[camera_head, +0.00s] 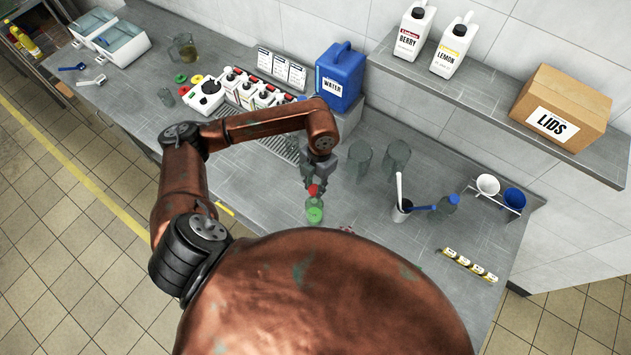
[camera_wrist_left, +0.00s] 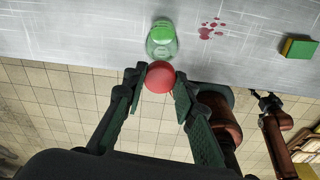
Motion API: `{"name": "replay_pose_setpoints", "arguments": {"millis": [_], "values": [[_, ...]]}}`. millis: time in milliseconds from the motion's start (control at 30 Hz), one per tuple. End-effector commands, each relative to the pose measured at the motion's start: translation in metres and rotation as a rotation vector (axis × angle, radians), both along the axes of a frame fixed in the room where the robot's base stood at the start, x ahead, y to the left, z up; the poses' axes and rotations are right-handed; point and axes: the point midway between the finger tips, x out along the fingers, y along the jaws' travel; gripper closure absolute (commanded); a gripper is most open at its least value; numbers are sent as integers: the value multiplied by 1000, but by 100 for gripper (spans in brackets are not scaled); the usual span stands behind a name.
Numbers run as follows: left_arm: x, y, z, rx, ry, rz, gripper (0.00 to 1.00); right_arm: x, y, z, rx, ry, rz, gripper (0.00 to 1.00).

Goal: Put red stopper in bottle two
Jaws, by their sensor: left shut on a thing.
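My left gripper (camera_head: 312,187) is shut on the round red stopper (camera_head: 313,190), above the grey counter near its front edge. In the left wrist view the red stopper (camera_wrist_left: 160,77) sits between the two dark fingertips (camera_wrist_left: 160,79). A clear bottle with green in it (camera_head: 315,214) stands on the counter just below the held stopper in the head view.
A red spill (camera_wrist_left: 212,29) and a yellow-green sponge (camera_wrist_left: 299,47) lie beside the bottle. A blue water jug (camera_head: 340,77) is behind. Counter left of the bottle is clear.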

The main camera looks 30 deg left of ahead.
Motion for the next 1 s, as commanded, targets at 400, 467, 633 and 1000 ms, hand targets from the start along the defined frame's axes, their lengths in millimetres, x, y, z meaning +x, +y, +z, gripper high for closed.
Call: {"name": "replay_pose_setpoints", "arguments": {"millis": [400, 467, 633, 1000], "values": [[-1, 1, -28, 0, 2, -1, 84, -7, 0, -15, 0, 9, -2, 42], [-1, 1, -34, 0, 2, -1, 84, -7, 0, -17, 0, 9, -2, 42], [-1, 1, -49, 2, 0, -1, 84, -7, 0, -28, 0, 8, -2, 42], [-1, 1, -62, 1, 0, -1, 84, -4, 0, -39, 0, 5, -1, 42]]}}
